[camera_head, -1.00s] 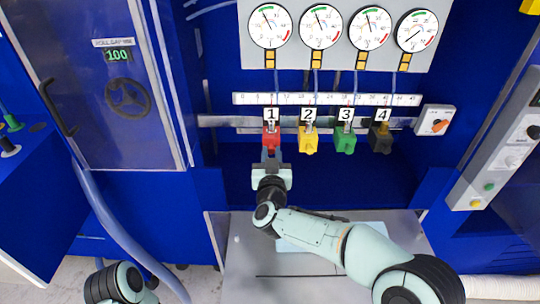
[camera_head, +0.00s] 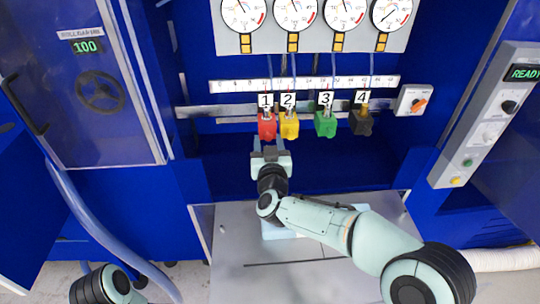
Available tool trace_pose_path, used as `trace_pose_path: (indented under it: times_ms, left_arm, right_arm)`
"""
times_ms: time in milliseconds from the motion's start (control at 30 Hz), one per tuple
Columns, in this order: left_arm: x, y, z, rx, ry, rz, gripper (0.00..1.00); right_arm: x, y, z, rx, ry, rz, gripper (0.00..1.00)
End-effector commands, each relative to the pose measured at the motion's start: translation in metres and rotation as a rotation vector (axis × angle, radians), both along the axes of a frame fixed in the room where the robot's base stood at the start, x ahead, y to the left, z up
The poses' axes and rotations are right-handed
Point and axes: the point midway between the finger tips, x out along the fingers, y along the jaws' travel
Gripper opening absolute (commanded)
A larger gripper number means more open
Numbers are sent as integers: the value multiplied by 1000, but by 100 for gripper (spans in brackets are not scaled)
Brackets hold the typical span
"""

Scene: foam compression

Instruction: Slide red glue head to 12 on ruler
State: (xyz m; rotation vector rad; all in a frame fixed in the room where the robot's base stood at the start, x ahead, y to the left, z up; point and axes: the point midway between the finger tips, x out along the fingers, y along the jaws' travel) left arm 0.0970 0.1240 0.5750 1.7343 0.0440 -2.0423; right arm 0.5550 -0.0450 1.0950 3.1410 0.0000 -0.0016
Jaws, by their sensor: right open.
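The red glue head (camera_head: 267,127), with label 1, hangs on the horizontal rail (camera_head: 196,111) below the white ruler (camera_head: 345,83). It is close to the left side of the yellow glue head (camera_head: 289,126), with label 2. The ruler's numbers are too small to read surely at the red head. My right gripper (camera_head: 270,145) is open just below and in front of the red head, its fingers apart and pointing up at it. Contact cannot be made out. My left arm shows only at the bottom left; its gripper is out of view.
The green head (camera_head: 325,125) and black head (camera_head: 361,123) sit further right on the rail. Several gauges hang above. A grey table (camera_head: 228,275) lies below my right arm.

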Motion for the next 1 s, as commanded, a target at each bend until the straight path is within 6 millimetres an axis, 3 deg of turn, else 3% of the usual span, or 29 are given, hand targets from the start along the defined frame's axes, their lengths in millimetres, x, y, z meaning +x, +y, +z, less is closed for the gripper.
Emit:
trace_pose_path:
  times_ms: [533, 733, 1000]
  left_arm:
    - [-7, 0, -20, 1, 8, 0, 43]
    - [-7, 0, -21, 0, 9, 0, 43]
    - [-7, 0, -21, 0, 9, 0, 43]
  right_arm:
    - [-109, 0, 0, 0, -2, 2, 50]
    - [-126, 0, 0, 0, -1, 0, 50]
    - [-128, 0, 0, 0, -1, 0, 50]
